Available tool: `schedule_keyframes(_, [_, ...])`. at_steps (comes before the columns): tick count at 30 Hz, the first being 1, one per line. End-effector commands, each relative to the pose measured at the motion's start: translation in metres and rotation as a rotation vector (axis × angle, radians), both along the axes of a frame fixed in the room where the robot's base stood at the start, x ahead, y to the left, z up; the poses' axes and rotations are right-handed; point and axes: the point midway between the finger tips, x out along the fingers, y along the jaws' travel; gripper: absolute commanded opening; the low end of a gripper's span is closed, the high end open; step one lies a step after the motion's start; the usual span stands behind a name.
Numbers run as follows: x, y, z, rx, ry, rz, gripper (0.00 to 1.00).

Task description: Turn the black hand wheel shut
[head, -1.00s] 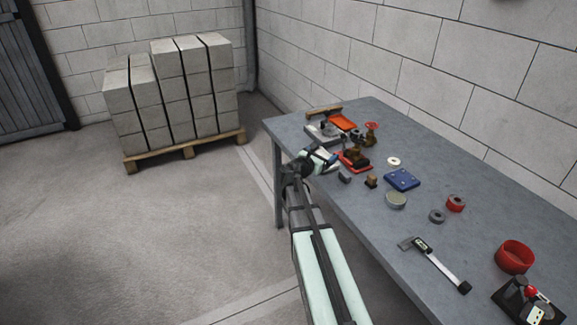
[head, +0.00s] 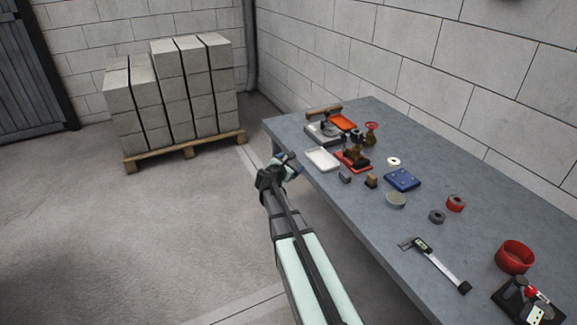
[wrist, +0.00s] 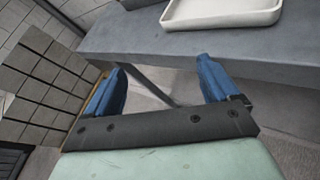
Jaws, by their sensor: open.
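A dark brass-brown valve (head: 357,155) stands on a red base near the far end of the table. A dark round part shows on it, but it is too small to tell if that is the black hand wheel. A second brownish valve with a red wheel (head: 371,127) stands just behind it. My gripper (head: 290,157) is beside the table's left edge, short of the valves. In the wrist view its two blue fingers (wrist: 165,85) are apart with nothing between them. No valve shows in that view.
A white tray (head: 322,159) lies at the table (head: 420,215) edge between my gripper and the valve; it also shows in the wrist view (wrist: 222,13). An orange tray (head: 342,122), a blue block (head: 402,180) and a caliper (head: 440,264) lie around. Open floor is left.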

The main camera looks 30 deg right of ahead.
Motion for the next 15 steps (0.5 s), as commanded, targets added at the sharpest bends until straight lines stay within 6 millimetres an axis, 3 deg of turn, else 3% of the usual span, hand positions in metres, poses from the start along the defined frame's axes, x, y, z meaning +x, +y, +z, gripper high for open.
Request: schedule_keyframes(15, [0.0021, 0.0052, -0.0057, 0.016, 0.000, 0.005, 0.88])
